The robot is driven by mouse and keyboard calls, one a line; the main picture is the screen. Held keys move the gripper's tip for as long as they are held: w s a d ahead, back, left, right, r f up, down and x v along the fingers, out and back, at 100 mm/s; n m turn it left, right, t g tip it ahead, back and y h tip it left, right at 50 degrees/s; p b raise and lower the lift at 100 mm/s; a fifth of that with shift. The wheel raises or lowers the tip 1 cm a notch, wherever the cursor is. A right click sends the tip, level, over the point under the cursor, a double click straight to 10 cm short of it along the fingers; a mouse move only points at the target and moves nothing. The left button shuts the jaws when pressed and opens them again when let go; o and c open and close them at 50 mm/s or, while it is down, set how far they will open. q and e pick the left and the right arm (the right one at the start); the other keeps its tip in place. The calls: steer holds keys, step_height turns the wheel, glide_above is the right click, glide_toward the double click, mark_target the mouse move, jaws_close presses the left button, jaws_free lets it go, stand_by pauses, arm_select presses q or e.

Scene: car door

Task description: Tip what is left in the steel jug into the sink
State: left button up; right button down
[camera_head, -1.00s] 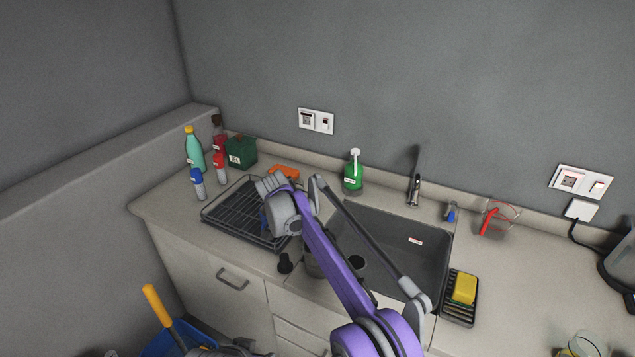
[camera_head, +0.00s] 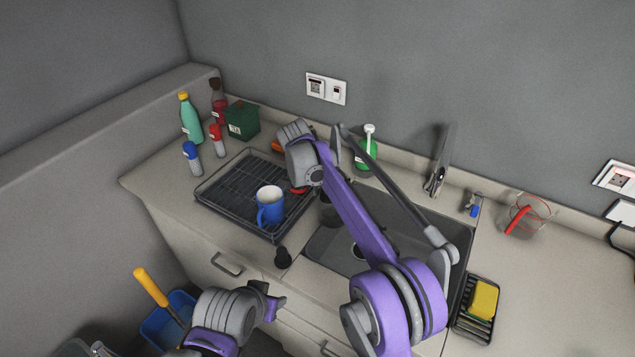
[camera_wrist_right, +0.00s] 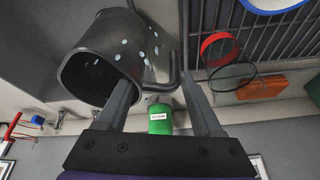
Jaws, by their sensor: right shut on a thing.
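The dark steel jug (camera_head: 329,209) is at the left edge of the sink (camera_head: 408,222) in the head view, partly hidden by my right arm. In the right wrist view the jug (camera_wrist_right: 95,75) shows large, with pale spots on its wall and its dark mouth towards the camera. My right gripper (camera_wrist_right: 165,95) is shut on the jug at its bent handle; the exact grip is hard to see. The jug's contents and exact tilt cannot be told. My left gripper (camera_head: 275,300) is low in front of the counter, away from the jug; its jaws are unclear.
Left of the sink is a drying rack (camera_head: 226,182) with a blue mug (camera_head: 270,207). Behind the sink stand a green soap bottle (camera_head: 366,155) and the tap (camera_head: 438,165). A yellow sponge (camera_head: 484,300) lies right of the sink, and a measuring jug (camera_head: 525,215) stands further back.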

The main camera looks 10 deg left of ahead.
steer(key=shift+s+d+r+y, duration=0.1)
steer(key=shift+d+r+y, duration=0.2)
steer(key=shift+d+r, duration=0.1)
steer(key=shift+s+d+r+t+b, duration=0.25)
steer(key=shift+t+b, duration=0.15)
steer(key=shift+t, duration=0.1)
arm_select(q)
steer(key=s+f+b, duration=0.2)
steer(key=f+b, duration=0.3)
steer(key=f, duration=0.2)
steer(key=s+f+g+b, duration=0.1)
steer(key=s+f+b, duration=0.2)
steer(key=f+b, duration=0.2)
step_height(320, 180, down, 3)
steer(key=shift+s+r, duration=0.1)
steer(key=shift+s, duration=0.05)
arm_select(e)
steer(key=s+d+f+m+t+y, duration=0.1)
steer(key=s+d+m+t+y, duration=0.1)
steer(key=s+d+t+y, duration=0.3)
steer(key=d+y, duration=0.2)
steer(key=shift+s+d+t, duration=0.2)
steer(key=shift+d+t, duration=0.15)
steer(key=shift+t, duration=0.05)
stand_by(0.4)
